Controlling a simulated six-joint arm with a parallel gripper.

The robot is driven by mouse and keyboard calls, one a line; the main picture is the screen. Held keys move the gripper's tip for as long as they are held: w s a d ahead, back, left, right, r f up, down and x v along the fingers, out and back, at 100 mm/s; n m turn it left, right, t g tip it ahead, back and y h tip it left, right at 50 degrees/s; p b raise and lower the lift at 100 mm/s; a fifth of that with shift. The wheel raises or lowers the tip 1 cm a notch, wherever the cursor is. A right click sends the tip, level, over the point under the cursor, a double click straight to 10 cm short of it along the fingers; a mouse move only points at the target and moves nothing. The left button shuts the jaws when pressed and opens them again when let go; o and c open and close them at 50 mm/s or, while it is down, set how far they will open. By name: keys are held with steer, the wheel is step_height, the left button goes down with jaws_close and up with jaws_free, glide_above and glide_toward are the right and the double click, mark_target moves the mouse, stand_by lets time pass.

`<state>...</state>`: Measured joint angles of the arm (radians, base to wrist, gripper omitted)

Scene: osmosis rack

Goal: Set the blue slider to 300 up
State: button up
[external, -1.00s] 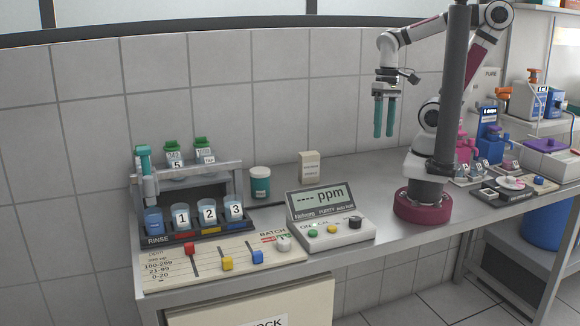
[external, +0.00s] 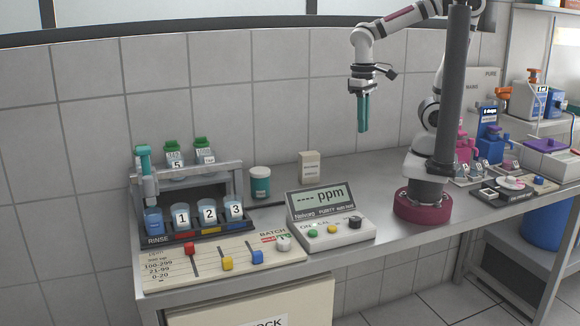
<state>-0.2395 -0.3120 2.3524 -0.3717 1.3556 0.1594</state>
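The upper scale label is too small to read surely. My gripper (external: 363,130) hangs high above the bench, up and right of the panel, with its teal fingers pointing down. It is far from the slider and touches nothing. The fingers look close together from this side, so their opening is unclear. No object shows between them.
A red slider (external: 190,249) and a yellow slider (external: 227,264) stand left of the blue one. Behind are the cup rack (external: 190,172) and the ppm meter (external: 330,228). The air above the panel is clear.

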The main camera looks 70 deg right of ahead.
steer(key=w+a+n, duration=0.1)
steer(key=w+a, duration=0.1)
steer(key=w+a+n+h, duration=0.1)
steer(key=w+a, duration=0.1)
steer(key=w, duration=0.1)
steer(key=shift+w+a+f+t+h, duration=0.15)
steer(key=shift+w+a+t+h, duration=0.05)
steer(key=shift+a+t+h, duration=0.15)
jaws_close()
steer(key=w+a+f+n+t+h, duration=0.1)
steer(key=w+a+f+n, duration=0.15)
steer(key=a, duration=0.45)
steer(key=w+a+f+n+t, duration=0.1)
steer(key=w+a+t, duration=0.15)
steer(key=a, duration=0.45)
steer(key=s+a+f+n+t+y, duration=0.1)
steer(key=s+a+f+n+t, duration=0.1)
steer(key=a, duration=1)
steer(key=s+a+f+n+t+y, duration=0.1)
steer(key=s+a+f+n, duration=0.3)
steer(key=s+a+f, duration=0.3)
steer(key=a, duration=0.4)
steer(key=shift+a+t, duration=0.35)
steer(key=shift+t, duration=0.05)
steer(key=shift+w+f, duration=0.1)
